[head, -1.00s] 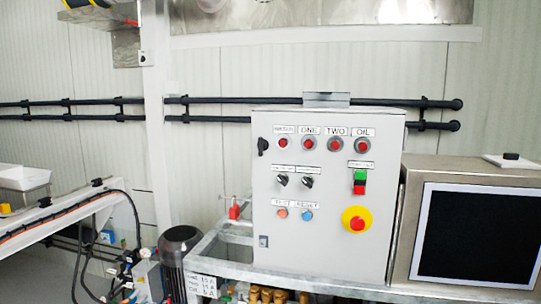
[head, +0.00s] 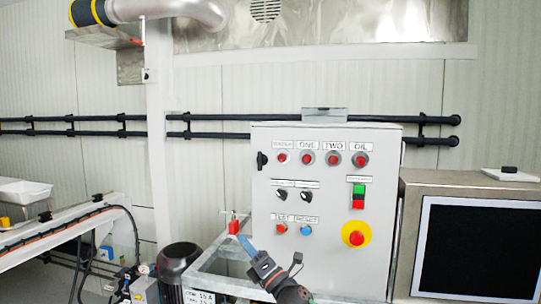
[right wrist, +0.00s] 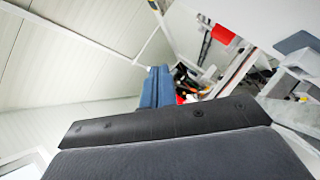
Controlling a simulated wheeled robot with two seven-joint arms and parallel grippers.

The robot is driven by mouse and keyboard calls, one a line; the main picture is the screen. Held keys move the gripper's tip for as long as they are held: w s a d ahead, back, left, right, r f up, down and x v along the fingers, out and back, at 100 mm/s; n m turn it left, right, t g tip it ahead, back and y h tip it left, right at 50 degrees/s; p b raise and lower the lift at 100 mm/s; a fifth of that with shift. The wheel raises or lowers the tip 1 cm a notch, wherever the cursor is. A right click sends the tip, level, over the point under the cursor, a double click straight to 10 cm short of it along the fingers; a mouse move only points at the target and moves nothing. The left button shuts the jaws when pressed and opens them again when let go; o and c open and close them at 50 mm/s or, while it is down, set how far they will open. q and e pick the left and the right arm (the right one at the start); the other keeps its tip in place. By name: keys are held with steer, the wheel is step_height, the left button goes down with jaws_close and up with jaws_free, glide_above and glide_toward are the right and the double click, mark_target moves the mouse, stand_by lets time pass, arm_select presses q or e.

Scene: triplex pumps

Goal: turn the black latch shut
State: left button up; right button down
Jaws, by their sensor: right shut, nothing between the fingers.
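The black latch (head: 262,160) is a small dark knob near the upper left edge of the grey control box (head: 330,215) in the head view. It is too small to tell exactly how it is turned. My right gripper (head: 242,241) is at the box's lower left, below the latch and apart from it. Its blue fingers are together and empty. They also show in the right wrist view (right wrist: 156,86), where I cannot make out the latch. My left gripper is not in view.
A red emergency button on a yellow disc (head: 356,234) and several other buttons cover the box front. A black-screened monitor (head: 482,250) stands to the right. A red fitting (head: 234,226) on the metal frame (head: 205,262) is close to my right fingers. Black pipes (head: 215,135) run behind.

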steer(key=s+a+r+n+g+h, duration=0.15)
steer(key=a+r+n+g, duration=0.25)
steer(key=r+n+g, duration=0.8)
steer(key=s+a+r+n+g+h, duration=0.1)
steer(key=s+a+r+n+g, duration=0.3)
steer(key=n, duration=1.4)
steer(key=n+t+h, duration=0.5)
steer(key=t+h, duration=0.1)
steer(key=h, duration=0.5)
glide_toward(260, 161)
step_height(260, 161, up, 4)
steer(key=d, duration=0.3)
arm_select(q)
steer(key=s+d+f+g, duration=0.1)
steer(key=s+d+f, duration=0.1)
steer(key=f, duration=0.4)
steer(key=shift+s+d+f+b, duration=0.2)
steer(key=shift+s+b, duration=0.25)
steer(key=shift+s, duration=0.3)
arm_select(e)
steer(key=shift+s+a+f, duration=0.15)
steer(key=shift+s+f, duration=0.05)
steer(key=shift+s, duration=0.2)
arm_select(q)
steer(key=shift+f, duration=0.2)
